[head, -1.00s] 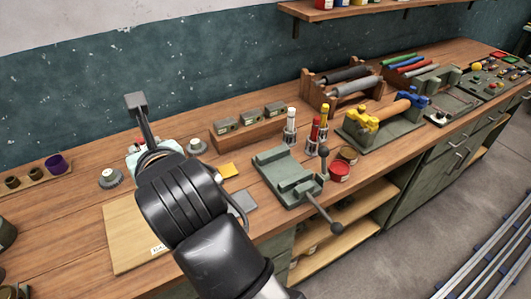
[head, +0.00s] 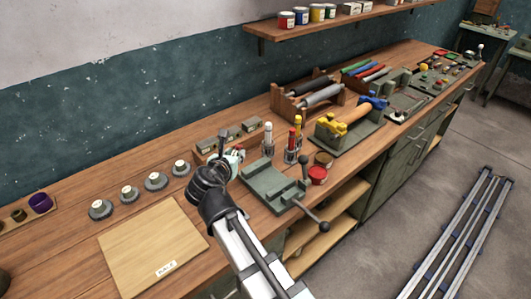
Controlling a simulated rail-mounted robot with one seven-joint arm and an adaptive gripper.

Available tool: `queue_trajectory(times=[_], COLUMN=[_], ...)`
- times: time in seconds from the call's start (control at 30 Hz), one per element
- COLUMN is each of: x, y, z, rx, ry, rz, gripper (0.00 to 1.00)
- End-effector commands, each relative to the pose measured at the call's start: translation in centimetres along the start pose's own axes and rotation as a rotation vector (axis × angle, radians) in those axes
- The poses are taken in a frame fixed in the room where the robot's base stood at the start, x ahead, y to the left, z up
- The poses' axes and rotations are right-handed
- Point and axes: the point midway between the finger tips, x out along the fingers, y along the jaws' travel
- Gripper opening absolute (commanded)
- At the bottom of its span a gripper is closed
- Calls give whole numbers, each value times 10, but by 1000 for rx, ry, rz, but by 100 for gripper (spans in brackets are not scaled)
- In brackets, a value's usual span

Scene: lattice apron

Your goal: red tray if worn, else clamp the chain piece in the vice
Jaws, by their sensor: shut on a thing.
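My gripper (head: 236,156) is small in the head view, at the back left of the green vice (head: 275,188). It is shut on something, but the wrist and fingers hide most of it. I cannot make out the held piece or its wear. The vice stands at the bench's front edge, with its bar handle (head: 311,215) sticking out over the edge. I see no piece between its jaws, though the view is coarse. A small red patch (head: 440,52) shows at the far bench end; I cannot tell whether it is the red tray.
A pale board (head: 150,245) and several grey discs with white knobs (head: 156,181) lie to the left. A yellow-and-blue clamp fixture (head: 345,130) stands beyond.

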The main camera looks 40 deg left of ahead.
Motion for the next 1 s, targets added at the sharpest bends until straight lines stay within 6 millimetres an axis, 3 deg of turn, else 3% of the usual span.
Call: queue_trajectory(times=[0.03, 0.1, 0.3, 0.5, 1.0], x=[26, 51, 98, 112, 127], y=[-11, -28, -64, -76, -76], z=[-2, -9, -28, -38, -74], rx=[15, 41, 87, 103, 104], ry=[4, 3, 1, 0, 0], rz=[-55, -115, -221, -252, -252], gripper=[0, 0, 0, 0, 0])
